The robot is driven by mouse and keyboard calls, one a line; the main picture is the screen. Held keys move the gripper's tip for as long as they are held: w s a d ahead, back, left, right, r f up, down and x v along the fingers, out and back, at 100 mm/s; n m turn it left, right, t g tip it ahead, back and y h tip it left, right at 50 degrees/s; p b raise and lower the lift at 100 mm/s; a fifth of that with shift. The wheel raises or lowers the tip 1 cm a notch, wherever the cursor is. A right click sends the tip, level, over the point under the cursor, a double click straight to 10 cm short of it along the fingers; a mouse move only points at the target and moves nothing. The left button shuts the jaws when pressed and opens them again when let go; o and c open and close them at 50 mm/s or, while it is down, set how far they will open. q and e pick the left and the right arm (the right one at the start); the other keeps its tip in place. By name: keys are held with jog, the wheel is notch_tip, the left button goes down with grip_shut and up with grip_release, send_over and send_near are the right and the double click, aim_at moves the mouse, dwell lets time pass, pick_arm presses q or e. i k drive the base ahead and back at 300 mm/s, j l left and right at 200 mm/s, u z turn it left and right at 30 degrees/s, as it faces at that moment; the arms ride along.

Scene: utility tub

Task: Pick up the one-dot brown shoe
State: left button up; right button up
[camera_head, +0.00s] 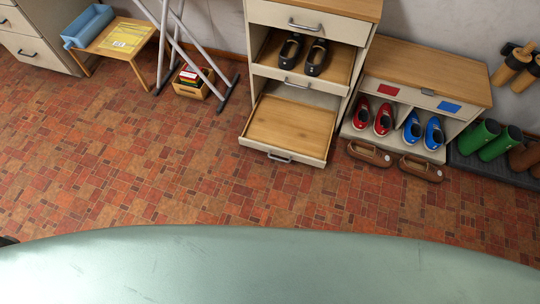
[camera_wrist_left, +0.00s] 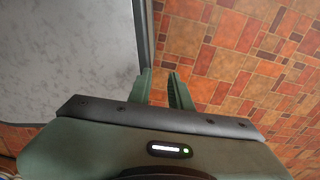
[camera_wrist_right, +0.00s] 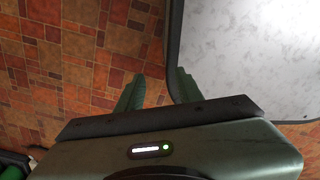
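Two brown shoes lie on the floor in front of the low shoe bench: the left brown shoe (camera_head: 369,153) and the right brown shoe (camera_head: 421,169). Their dot marks are too small to tell, so I cannot say which has one dot. My left gripper (camera_wrist_left: 160,76) is open and empty, over the tiled floor beside a grey-white panel edge. My right gripper (camera_wrist_right: 158,76) is open and empty, beside a similar panel edge. Neither gripper can be made out clearly in the head view, and no brown shoe shows in either wrist view.
The shoe bench (camera_head: 428,78) holds red shoes (camera_head: 383,119) and blue shoes (camera_head: 433,133). A cabinet with a pulled-out lower drawer (camera_head: 290,125) and black shoes (camera_head: 290,50) stands left of it. Green boots (camera_head: 478,136) stand right on a dark tray. The tiled floor (camera_head: 150,180) is mostly clear.

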aim_at(421, 168)
jog(key=i, duration=0.1)
jog(key=k+z, duration=0.1)
jog(key=z, duration=1.45)
